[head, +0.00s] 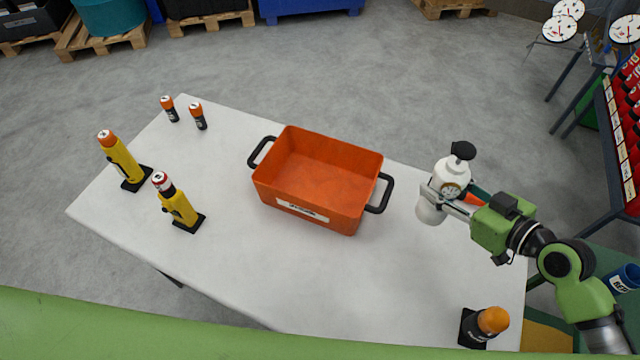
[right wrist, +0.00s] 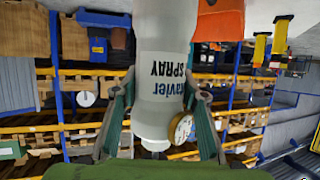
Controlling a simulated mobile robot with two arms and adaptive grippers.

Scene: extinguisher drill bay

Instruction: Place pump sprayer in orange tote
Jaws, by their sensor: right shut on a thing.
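The pump sprayer (head: 453,171) is a white bottle with a black knob on top and a round gauge on its side. My right gripper (head: 441,194) is shut around its body, over the right part of the table, to the right of the tote. The sprayer looks nearly upright, slightly tilted. In the right wrist view the sprayer (right wrist: 160,75) sits between both fingers (right wrist: 162,118), with lettering and the gauge showing. The orange tote (head: 317,207) stands on the table, open and empty, with a black handle at each end. My left gripper is out of view.
The white table (head: 260,270) also holds two yellow torch-like items (head: 122,160) (head: 180,207) and two small orange-capped ones (head: 170,108) (head: 198,116) at left. An orange-topped black item (head: 486,325) stands at the front right corner. Gauge stands (head: 560,28) and a rack are at far right.

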